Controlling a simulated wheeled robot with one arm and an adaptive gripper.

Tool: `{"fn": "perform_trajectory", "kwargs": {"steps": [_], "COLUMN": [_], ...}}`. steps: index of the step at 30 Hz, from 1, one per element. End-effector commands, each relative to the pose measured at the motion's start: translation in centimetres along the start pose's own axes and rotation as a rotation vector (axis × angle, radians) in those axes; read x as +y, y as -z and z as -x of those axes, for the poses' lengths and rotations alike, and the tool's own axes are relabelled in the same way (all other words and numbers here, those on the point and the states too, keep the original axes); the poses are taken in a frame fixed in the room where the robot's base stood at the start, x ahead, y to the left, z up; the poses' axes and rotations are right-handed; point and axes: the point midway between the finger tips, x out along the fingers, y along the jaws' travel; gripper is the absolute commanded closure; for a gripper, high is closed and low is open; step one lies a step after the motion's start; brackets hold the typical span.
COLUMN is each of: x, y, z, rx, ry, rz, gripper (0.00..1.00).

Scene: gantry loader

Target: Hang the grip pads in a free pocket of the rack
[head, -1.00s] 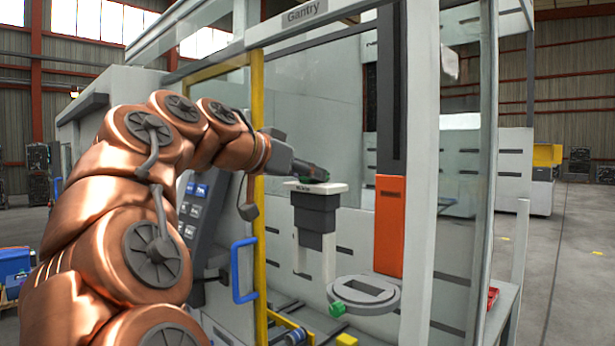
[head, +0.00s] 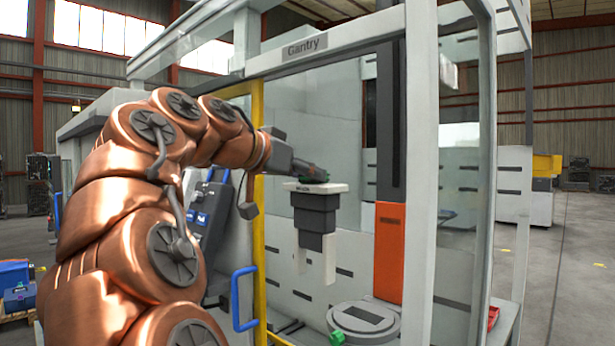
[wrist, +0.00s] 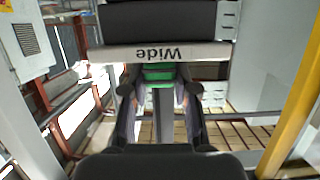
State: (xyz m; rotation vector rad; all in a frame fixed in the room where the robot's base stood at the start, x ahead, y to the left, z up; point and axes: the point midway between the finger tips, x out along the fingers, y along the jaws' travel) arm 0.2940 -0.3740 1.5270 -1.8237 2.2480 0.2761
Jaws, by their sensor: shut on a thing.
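The grip pads (head: 317,213) hang below my gripper in the head view: a pale plate, a dark block and two pale prongs pointing down. My gripper (head: 318,174) is shut on their green top part. The wrist view shows my gripper (wrist: 160,86) closed around the green part (wrist: 158,71), beside the pale plate marked "Wide" (wrist: 160,53), which reads upside down. The pads hang in the open front of the gantry cell, above and left of a grey slotted ring (head: 364,320) and apart from it. I cannot make out a rack with pockets in either view.
An orange carriage (head: 389,252) stands on a dark vertical rail behind the ring. A yellow post (head: 257,200) and a blue handle (head: 243,298) are left of the pads. A glass-panelled frame post (head: 420,200) is to the right. Open floor (head: 570,270) lies farther right.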

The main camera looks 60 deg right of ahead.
Motion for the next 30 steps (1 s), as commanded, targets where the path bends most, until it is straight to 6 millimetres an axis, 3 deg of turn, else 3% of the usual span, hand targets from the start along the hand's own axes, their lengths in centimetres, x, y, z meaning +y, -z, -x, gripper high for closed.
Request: {"fn": "perform_trajectory", "kwargs": {"steps": [18,30], "x": [0.0,0.0], "y": [4.1,4.5], "z": [1.3,1.4], "rx": [0.003,0.002], "ry": [0.001,0.0], "rz": [0.0,0.0], "gripper": [1.0,1.0]}}
